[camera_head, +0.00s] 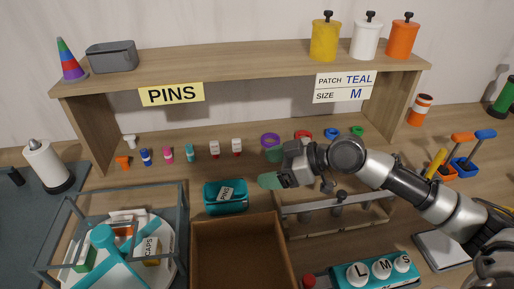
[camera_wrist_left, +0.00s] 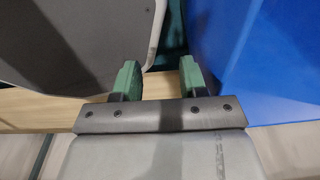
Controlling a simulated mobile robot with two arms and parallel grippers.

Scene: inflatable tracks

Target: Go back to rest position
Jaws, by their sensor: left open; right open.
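My right gripper (camera_head: 268,181) is in the head view, reaching in from the right, with its green fingertips just right of the teal pins box (camera_head: 226,197) and above the back edge of the brown open box (camera_head: 240,255). It is open, and nothing shows in it. My left gripper (camera_wrist_left: 160,82) is in the left wrist view only, open, with a gap between its two green fingers. A grey surface (camera_wrist_left: 75,40) lies to the left beyond it and a blue surface (camera_wrist_left: 255,50) to the right. I cannot tell what these are.
A wooden shelf (camera_head: 240,62) spans the back, with several canisters and a cone on top. A framed turntable (camera_head: 75,240) stands at left front. A metal rack (camera_head: 335,215) lies below my right arm. A teal L-M-S block (camera_head: 375,272) sits at front right.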

